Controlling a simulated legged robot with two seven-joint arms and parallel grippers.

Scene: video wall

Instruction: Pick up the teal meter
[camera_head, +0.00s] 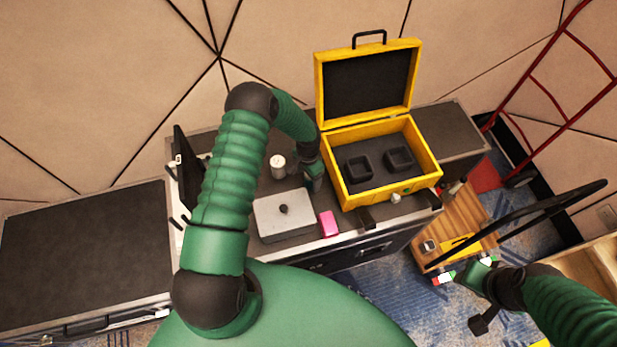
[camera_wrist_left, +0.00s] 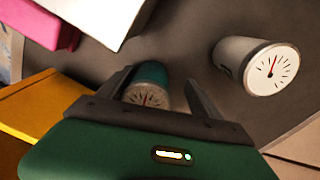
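The teal meter (camera_wrist_left: 150,84) stands on the dark case top in the left wrist view, with its round dial facing the camera. My left gripper (camera_wrist_left: 160,92) is open, with one finger on each side of the meter. A gap shows between the meter and the right-hand finger. In the head view my left gripper (camera_head: 313,178) is low over the case top, left of the yellow case, and I cannot make out the teal meter there. My right gripper (camera_head: 474,290) is at the lower right, away from the meter; its fingers are unclear.
A white meter (camera_wrist_left: 258,66) stands close by on the right; it also shows in the head view (camera_head: 278,166). A grey box (camera_head: 284,216), a pink block (camera_head: 328,224) and an open yellow case (camera_head: 348,202) surround the area. A wooden cart (camera_head: 460,215) stands at right.

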